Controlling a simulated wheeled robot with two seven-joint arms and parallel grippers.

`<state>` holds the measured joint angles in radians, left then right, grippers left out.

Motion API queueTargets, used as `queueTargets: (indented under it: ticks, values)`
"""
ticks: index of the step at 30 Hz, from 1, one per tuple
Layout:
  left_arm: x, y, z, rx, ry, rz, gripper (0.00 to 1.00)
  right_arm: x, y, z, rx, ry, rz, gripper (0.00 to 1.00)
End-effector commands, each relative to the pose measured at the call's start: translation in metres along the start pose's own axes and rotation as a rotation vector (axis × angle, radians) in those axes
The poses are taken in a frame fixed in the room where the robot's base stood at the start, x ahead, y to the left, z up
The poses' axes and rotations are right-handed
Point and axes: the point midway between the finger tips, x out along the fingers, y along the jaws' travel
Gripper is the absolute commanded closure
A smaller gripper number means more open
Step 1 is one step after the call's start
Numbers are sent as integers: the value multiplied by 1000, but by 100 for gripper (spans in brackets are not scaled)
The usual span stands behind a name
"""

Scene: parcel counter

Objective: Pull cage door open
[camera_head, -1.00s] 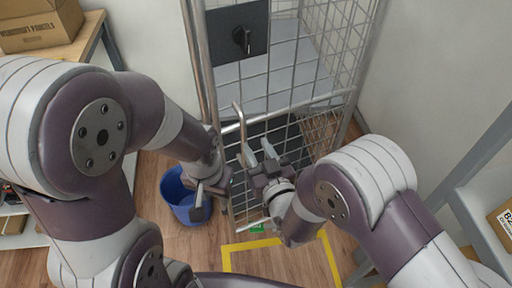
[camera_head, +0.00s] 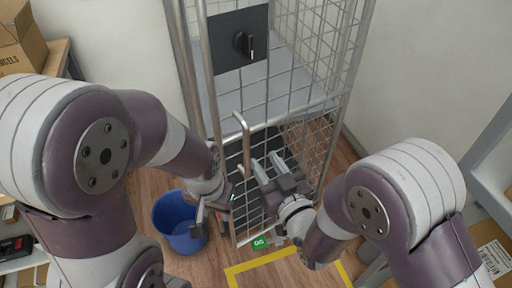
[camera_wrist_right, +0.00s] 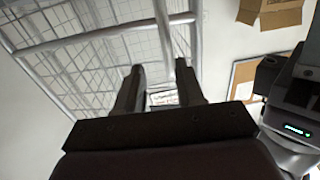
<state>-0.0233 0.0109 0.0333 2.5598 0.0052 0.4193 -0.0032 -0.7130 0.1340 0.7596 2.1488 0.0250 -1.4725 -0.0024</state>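The wire cage door (camera_head: 231,97) stands in front of me in the head view, with a dark latch plate (camera_head: 225,50) and black knob (camera_head: 244,44) near its top. An upright bar handle (camera_head: 243,135) sticks out below the plate. My right gripper (camera_head: 268,165) is just right of the handle's lower part, its fingers apart. In the right wrist view its fingers (camera_wrist_right: 160,85) show a gap, with a cage bar (camera_wrist_right: 164,28) beyond; no held thing shows. My left gripper (camera_head: 212,213) is low beside the door's left edge; its finger gap is unclear.
A blue bin (camera_head: 176,222) stands on the floor by my left gripper. Yellow tape (camera_head: 262,262) and a green tag (camera_head: 260,243) lie low near the cage. A cardboard box (camera_head: 20,45) sits on the left shelf. A grey frame (camera_head: 492,150) stands at the right.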

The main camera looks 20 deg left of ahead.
Motion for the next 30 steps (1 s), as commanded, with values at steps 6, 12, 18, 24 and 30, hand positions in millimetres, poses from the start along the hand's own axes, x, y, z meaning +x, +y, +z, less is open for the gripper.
queueTargets:
  ticks: [6,12,18,24,30]
  values:
    - [0,0,0,0,0,0,63,43,0,0,0,0,0,62]
    - [0,0,0,0,0,0,63,55,0,0,0,0,0,62]
    - [0,0,0,0,0,0,63,55,0,0,0,0,0,69]
    - [0,0,0,0,0,0,63,55,2,0,0,0,6,100]
    - [0,0,0,0,0,0,63,55,3,-1,0,2,10,100]
